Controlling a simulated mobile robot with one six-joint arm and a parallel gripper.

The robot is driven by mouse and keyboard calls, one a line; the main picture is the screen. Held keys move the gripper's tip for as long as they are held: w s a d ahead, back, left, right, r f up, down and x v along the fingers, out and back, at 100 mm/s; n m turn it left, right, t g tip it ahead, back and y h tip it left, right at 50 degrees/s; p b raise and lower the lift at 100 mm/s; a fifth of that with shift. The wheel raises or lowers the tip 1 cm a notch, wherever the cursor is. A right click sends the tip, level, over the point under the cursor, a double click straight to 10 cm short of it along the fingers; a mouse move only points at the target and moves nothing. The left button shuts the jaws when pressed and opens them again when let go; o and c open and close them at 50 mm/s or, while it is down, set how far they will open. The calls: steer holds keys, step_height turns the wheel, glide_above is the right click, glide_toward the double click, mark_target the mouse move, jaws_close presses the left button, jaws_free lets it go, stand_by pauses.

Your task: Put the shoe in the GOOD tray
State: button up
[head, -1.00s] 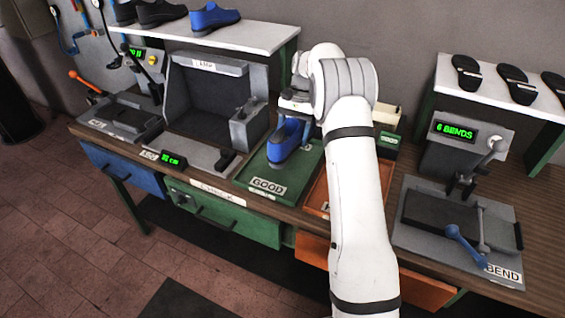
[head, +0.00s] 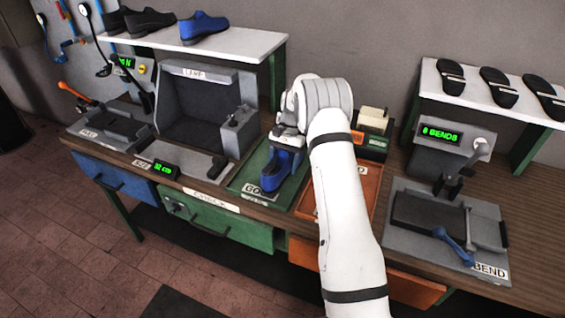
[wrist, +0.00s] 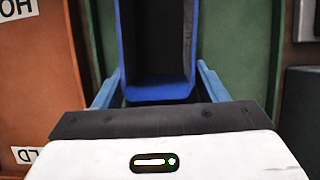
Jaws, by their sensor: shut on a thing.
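The blue shoe (head: 277,172) is in my gripper (head: 286,148), over the green GOOD tray (head: 246,172). Its toe points toward the front of the bench and covers part of the GOOD label. I cannot tell whether its sole touches the tray floor. In the wrist view, the blue finger pads of my gripper (wrist: 158,88) stand on either side of the shoe (wrist: 158,88), shut on its heel end. The shoe's dark inside faces the camera, with the green tray (wrist: 238,65) behind it.
An orange tray (head: 367,200) lies right of the green one, partly behind my arm. The grey lamp box (head: 195,138) stands left of the green tray. The bend press (head: 445,220) is at the right. Shelves behind hold more shoes (head: 203,27) and soles (head: 500,88).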

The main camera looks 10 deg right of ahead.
steer(key=shift+f, duration=0.1)
steer(key=o, duration=1.3)
steer(key=shift+c, duration=0.2)
